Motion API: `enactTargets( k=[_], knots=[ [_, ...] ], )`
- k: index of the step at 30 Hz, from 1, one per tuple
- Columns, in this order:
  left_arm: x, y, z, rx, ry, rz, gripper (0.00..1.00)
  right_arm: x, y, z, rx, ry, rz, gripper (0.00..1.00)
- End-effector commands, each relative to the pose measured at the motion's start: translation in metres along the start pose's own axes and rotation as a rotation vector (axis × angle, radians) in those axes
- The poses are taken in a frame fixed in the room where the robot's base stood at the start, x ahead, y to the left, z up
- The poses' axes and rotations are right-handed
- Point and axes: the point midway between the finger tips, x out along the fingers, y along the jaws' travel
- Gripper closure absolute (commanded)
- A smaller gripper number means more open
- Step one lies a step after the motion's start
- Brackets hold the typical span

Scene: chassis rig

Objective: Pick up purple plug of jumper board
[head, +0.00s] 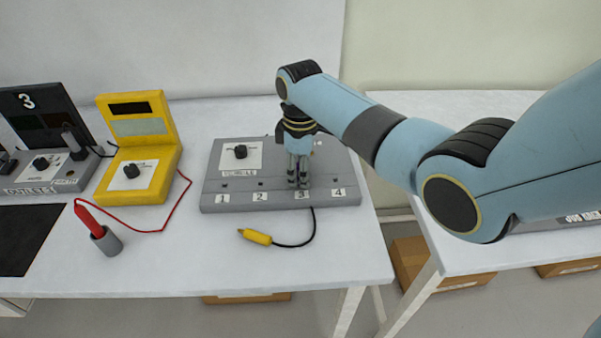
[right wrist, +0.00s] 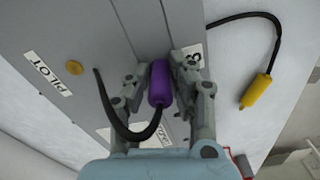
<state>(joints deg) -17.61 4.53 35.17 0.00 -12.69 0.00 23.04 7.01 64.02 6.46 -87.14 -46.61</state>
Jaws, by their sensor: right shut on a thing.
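The jumper board (head: 230,197) is a grey box on the white table, with a knob and sockets labelled 1 to 4 along its front. My right gripper (head: 299,184) points down at the board near label 3. In the right wrist view its fingers (right wrist: 159,85) are shut on the purple plug (right wrist: 159,84), one finger on each side. A black cable (right wrist: 108,100) curves from the plug to the board. I cannot tell whether the plug's tip is in a socket. My left gripper is not in view.
A yellow plug (head: 255,237) on a black cord lies on the table in front of the board. A yellow meter (head: 137,185) with a red probe (head: 88,219) in a grey holder stands to the left. A dark panel marked 3 (head: 40,108) is at far left.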

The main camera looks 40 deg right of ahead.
Motion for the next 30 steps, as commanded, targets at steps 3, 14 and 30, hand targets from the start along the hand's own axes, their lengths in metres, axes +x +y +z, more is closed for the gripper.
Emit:
enactTargets(
  k=[3,14,30],
  knots=[
    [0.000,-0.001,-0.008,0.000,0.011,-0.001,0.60,0.000,0.000,0.000,0.000,0.000,0.000,1.00],
    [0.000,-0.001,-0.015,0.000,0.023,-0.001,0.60,-0.012,0.001,0.000,0.000,0.001,0.002,1.00],
    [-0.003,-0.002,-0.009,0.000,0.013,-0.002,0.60,-0.088,-0.050,0.064,-0.001,-0.001,0.002,1.00]
  ],
)
